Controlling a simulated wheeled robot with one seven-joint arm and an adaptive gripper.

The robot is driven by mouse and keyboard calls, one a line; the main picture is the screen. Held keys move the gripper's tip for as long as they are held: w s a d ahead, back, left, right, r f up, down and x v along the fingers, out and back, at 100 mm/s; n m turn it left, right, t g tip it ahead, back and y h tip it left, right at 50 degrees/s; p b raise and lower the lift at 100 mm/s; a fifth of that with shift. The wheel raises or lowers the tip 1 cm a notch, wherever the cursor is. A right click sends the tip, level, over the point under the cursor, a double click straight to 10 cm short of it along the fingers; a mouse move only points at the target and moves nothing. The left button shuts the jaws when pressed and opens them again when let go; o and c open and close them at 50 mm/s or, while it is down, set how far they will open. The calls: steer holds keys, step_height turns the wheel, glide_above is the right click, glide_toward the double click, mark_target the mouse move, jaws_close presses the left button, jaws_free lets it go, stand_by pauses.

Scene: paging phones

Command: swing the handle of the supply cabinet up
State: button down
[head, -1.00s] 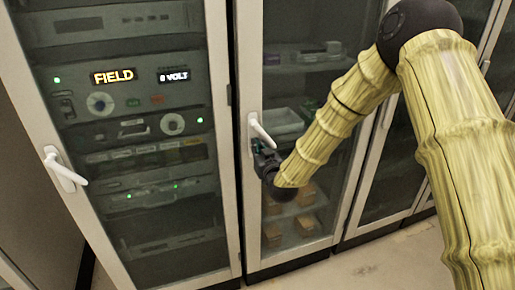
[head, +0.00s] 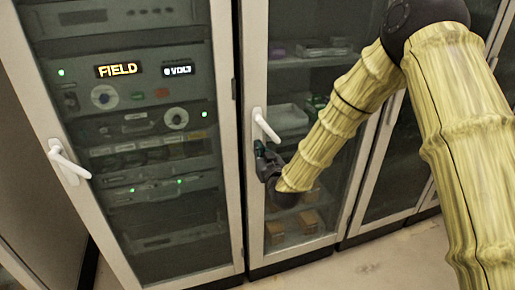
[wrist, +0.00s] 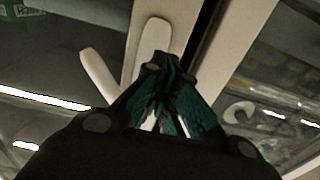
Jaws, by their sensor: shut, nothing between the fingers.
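The supply cabinet (head: 254,200) is the glass-doored one with boxes on shelves, in the middle of the head view. Its white handle (head: 266,127) sits on the left door frame and slants down to the right. My gripper (head: 260,150) is just below the handle at the door frame. In the wrist view its dark green fingertips (wrist: 164,64) are together and empty, right of the lever and overlapping the plate's lower end. I cannot tell whether they touch it.
A rack cabinet (head: 145,130) with lit displays stands to the left, with its own white handle (head: 68,160). More glass-doored cabinets (head: 400,160) stand to the right, partly behind my arm. Bare floor (head: 385,268) shows in front.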

steer(key=v, duration=0.6)
steer(key=shift+s, duration=0.2)
stand_by(0.4)
steer(key=s+d+f+m+g+h, duration=0.1)
steer(key=s+d+f+g, duration=0.2)
steer(key=s+f, duration=0.45)
steer(key=s+d+f+g+h, duration=0.1)
steer(key=s+d+f+g, duration=0.2)
steer(key=f, duration=0.8)
steer(key=s+d+f+m+g+h, duration=0.1)
steer(key=s+d+f+g, duration=0.15)
steer(key=s+f, duration=0.55)
steer(key=s+d+f+g+h, duration=0.1)
steer(key=s+d+f+g, duration=0.2)
steer(key=s, duration=0.7)
steer(key=s+d+f+m+g, duration=0.1)
steer(key=s+d+f, duration=0.3)
steer(key=s, duration=0.6)
steer(key=s+d+f+m+g+h, duration=0.1)
steer(key=s+d+f+g, duration=0.3)
steer(key=s+f, duration=0.3)
steer(key=s, duration=0.2)
steer(key=shift+s+d+g+h, duration=0.15)
steer(key=shift+s+g+h, duration=0.15)
steer(key=shift+s+g, duration=0.1)
